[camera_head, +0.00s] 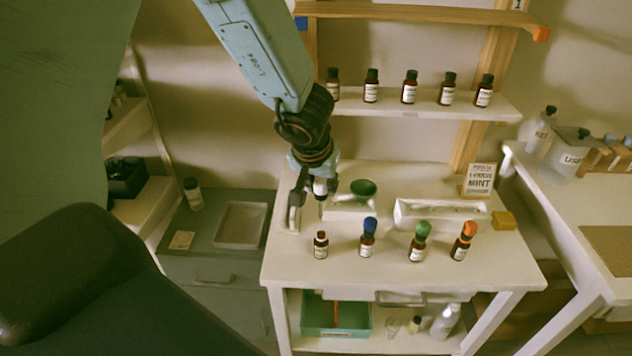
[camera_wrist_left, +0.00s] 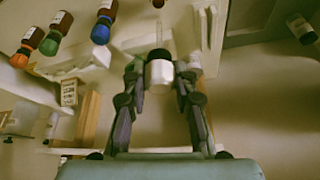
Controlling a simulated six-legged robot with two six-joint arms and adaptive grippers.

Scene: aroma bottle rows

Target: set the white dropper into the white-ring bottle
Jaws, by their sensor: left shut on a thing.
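The white dropper (camera_wrist_left: 159,74) is between the fingers of my left gripper (camera_wrist_left: 160,80), its white cap gripped and its thin glass tube pointing away from the wrist. In the head view the dropper (camera_head: 320,187) hangs under my left gripper (camera_head: 315,195), above the table and behind the front row. The white-ring bottle (camera_head: 320,246) stands upright at the left end of that row, in front of and apart from the dropper. In the left wrist view only a bit of a bottle shows at the top edge, beyond the tube. My right gripper is not in view.
Bottles with blue (camera_head: 368,238), green (camera_head: 419,242) and orange (camera_head: 464,241) tops stand to the right in the row. Several dark bottles line the shelf (camera_head: 425,105).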

